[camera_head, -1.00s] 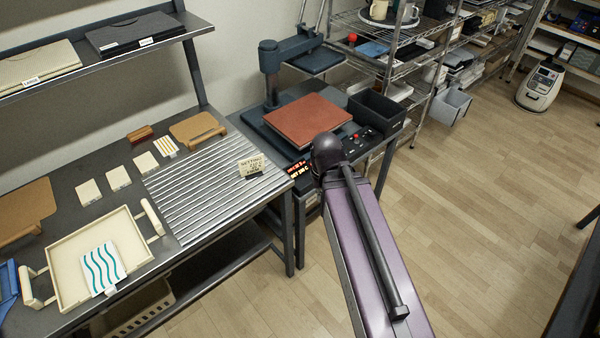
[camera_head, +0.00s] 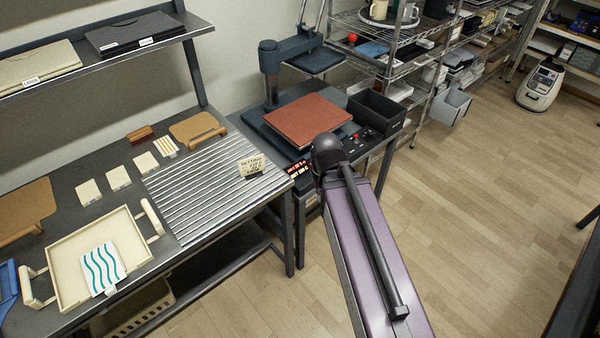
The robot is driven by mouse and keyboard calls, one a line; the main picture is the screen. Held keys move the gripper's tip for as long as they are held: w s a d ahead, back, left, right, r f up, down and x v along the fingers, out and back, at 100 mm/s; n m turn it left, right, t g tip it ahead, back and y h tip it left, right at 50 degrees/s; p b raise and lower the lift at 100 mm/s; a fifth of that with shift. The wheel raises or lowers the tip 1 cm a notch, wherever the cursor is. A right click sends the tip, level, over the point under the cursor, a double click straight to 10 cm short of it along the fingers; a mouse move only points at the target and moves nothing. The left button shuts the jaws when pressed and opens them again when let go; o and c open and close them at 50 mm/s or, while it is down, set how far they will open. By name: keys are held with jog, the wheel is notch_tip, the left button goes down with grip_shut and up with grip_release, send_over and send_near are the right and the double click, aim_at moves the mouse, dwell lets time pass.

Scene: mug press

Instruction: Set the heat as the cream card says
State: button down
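The cream card (camera_head: 251,166) stands on the ribbed metal mat at the bench's right end; its dark print is too small to read surely. The heat press (camera_head: 283,94) stands right of the bench, with its head swung up and a red-brown pad (camera_head: 307,121) on its bed. A lit orange display (camera_head: 298,171) shows on the press's front panel, its digits too small to read surely. My purple arm reaches up to the panel's front. My gripper is hidden behind the arm's end.
The bench holds a cream tray (camera_head: 64,255) with a wavy-striped tile (camera_head: 102,268), several small pale tiles (camera_head: 118,178), and tan boards (camera_head: 197,128). A black bin (camera_head: 376,108) stands right of the press pad. Wire shelves (camera_head: 392,60) stand behind.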

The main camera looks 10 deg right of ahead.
jog(key=shift+w, duration=0.1)
jog(key=w+d+f+m+t+y+b, duration=0.1)
jog(key=w+m+b, duration=0.3)
jog(key=w, duration=0.6)
jog(key=w+d+f+m+t+y+b, duration=0.2)
jog(key=w+f+m+t+y+b, duration=0.1)
jog(key=w+m, duration=0.5)
jog(key=w+d+f+m+t+y+b, duration=0.2)
jog(key=w+m+b, duration=0.3)
jog(key=w, duration=0.7)
jog(key=shift+w+f+m+t, duration=0.2)
jog(key=shift+f+m+t, duration=0.15)
jog(key=shift+m, duration=0.55)
jog(key=shift+f+b, duration=0.1)
jog(key=shift+b, duration=0.2)
notch_tip(320, 180, down, 9)
jog(key=b, duration=0.8)
jog(key=shift+r, duration=0.2)
jog(key=shift+f+b, duration=0.15)
jog(key=shift+b, duration=0.25)
jog(key=shift+f+b, duration=0.3)
